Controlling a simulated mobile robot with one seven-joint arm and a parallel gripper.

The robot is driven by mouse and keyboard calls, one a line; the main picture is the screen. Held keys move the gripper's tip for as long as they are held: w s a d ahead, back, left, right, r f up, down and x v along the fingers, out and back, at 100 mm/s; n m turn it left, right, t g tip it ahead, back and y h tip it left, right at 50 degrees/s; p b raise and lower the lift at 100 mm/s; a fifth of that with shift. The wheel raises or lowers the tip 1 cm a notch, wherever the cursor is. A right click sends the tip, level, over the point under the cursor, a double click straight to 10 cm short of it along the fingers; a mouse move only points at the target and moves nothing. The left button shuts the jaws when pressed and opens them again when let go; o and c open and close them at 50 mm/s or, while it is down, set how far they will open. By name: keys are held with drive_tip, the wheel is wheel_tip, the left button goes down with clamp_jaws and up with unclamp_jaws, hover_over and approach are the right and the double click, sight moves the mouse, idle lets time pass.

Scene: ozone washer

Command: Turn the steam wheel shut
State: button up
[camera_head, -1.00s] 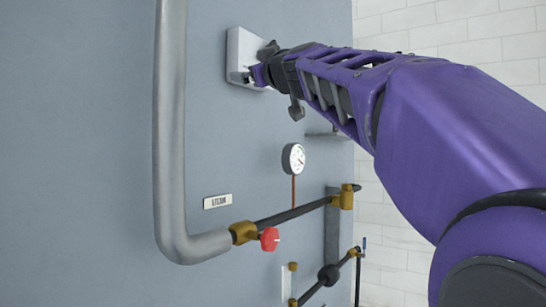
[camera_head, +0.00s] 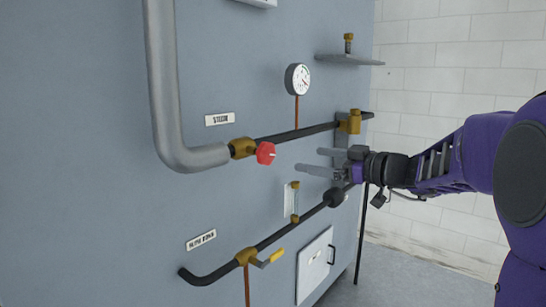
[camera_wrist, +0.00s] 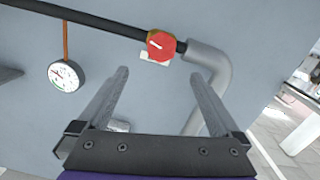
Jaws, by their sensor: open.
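The red steam wheel (camera_head: 265,153) sits on the brass valve (camera_head: 242,148) where the thick grey pipe meets a thin dark pipe, below the "STEAM" label (camera_head: 220,119). In the wrist view the red wheel (camera_wrist: 161,45) shows a white mark and lies beyond the fingertips, slightly right of the middle. My gripper (camera_head: 310,161) is to the right of the wheel in the head view, its two fingers pointing left toward it. The fingers are apart and empty, and they do not touch the wheel. In the wrist view my gripper (camera_wrist: 160,78) is also wide open.
A round gauge (camera_head: 298,79) on a copper tube stands above the dark pipe. A grey shelf (camera_head: 350,60) sticks out at upper right. The thick grey pipe (camera_head: 162,90) bends down at left. A white hatch (camera_head: 315,265) is at the bottom.

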sight(269, 155)
drive_tip(key=shift+y, duration=0.4)
drive_tip(key=p+x, duration=0.1)
drive_tip(key=x, duration=0.4)
drive_tip(key=p+x, duration=0.1)
drive_tip(key=x, duration=0.4)
drive_tip(key=f+x, duration=0.1)
drive_tip(key=x, duration=0.4)
drive_tip(key=shift+p, duration=0.4)
drive_tip(key=c, duration=1.3)
drive_tip(key=shift+o, duration=0.2)
drive_tip(key=shift+f+m+b, duration=0.1)
drive_tip(key=shift+m+b, duration=0.2)
drive_tip(key=shift+b, duration=0.15)
